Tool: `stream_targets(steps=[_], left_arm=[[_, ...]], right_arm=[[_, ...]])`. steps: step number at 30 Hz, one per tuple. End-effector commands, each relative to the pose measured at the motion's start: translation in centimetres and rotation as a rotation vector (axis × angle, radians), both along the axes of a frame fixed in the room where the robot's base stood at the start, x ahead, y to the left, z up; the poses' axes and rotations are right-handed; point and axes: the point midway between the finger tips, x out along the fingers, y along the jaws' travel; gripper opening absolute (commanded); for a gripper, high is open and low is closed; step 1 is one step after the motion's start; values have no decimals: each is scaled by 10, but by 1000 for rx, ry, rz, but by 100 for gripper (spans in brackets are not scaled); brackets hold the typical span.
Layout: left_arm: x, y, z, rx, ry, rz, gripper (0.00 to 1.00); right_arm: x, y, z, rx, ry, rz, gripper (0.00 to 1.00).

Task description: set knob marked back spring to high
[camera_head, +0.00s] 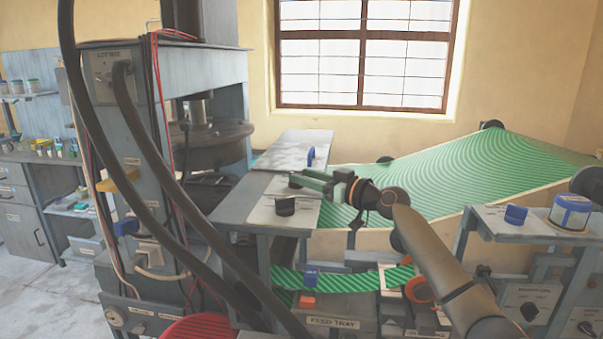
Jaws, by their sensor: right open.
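I cannot read the words "back spring" on any label, so I cannot tell which knob bears that mark. Dark knobs show on the grey panel at the lower right: one knob (529,311) and another knob (587,327), with labels too small to read. A round dial (115,317) sits low on the left machine. My right gripper (302,182) comes in from the right with its green fingers pointing left. It is open and empty, just above a black cylinder (285,206) on the grey bench plate, and far from the right panel's knobs. My left gripper is not in view.
The grey press frame (120,70) with black hoses (150,160) fills the left. A green patterned sheet (470,175) slopes behind my arm. A feed tray (333,323) is below. A blue clip (515,214) and a blue-labelled can (570,212) stand on the right bench.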

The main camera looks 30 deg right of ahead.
Motion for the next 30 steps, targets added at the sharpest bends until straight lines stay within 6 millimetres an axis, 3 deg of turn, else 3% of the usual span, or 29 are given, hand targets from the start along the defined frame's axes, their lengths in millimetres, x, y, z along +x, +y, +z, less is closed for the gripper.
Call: stream_targets(steps=[6,15,27,30], left_arm=[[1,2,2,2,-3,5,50],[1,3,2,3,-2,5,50],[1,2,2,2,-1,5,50],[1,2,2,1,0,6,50]], right_arm=[[13,6,0,0,0,1,46],[14,6,-1,0,1,1,46],[14,6,0,0,1,0,1],[14,6,0,0,1,0,0]])
